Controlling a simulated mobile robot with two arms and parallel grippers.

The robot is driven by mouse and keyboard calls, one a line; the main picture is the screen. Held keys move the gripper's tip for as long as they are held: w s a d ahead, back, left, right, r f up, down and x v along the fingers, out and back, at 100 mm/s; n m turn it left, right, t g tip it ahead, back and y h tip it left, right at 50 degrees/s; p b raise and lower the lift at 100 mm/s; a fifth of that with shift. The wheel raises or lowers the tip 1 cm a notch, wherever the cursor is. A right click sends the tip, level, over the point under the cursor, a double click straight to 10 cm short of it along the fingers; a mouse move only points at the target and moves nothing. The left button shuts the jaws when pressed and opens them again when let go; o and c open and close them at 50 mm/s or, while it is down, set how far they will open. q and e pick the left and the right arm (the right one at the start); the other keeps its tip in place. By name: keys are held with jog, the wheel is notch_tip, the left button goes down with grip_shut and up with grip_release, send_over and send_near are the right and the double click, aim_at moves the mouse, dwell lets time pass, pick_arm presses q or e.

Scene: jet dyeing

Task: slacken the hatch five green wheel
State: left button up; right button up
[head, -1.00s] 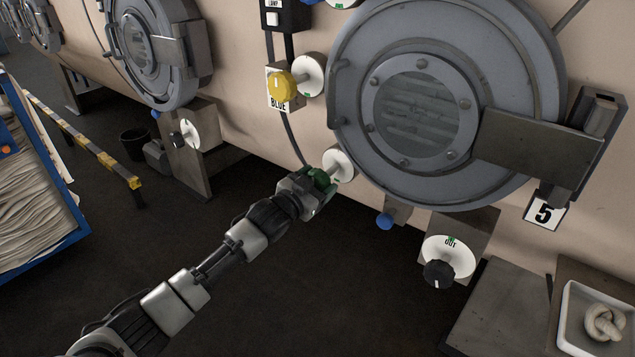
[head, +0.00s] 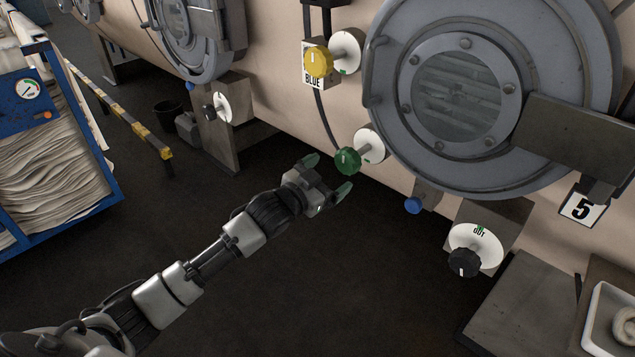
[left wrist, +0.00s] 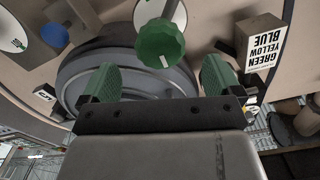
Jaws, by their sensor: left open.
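The green wheel (head: 347,160) stands out from a white dial plate (head: 370,145) at the lower left of the round grey hatch (head: 455,95) marked 5. A pale line shows on its face. My left gripper (head: 331,177) is open and empty, its green-tipped fingers spread just below and left of the wheel, apart from it. In the left wrist view the wheel (left wrist: 161,45) lies ahead of the gap between the two fingers (left wrist: 158,82). My right gripper is not in view.
A yellow knob (head: 318,62) sits above the wheel beside a BLUE label. A blue knob (head: 413,205) and a black knob (head: 464,262) marked OUT are to the lower right. A blue cart (head: 75,225) of cloth stands left. The dark floor between is clear.

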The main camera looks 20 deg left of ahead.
pick_arm(q)
jog(key=v, duration=0.3)
jog(key=shift+s+a, duration=0.1)
jog(key=shift+s, duration=0.25)
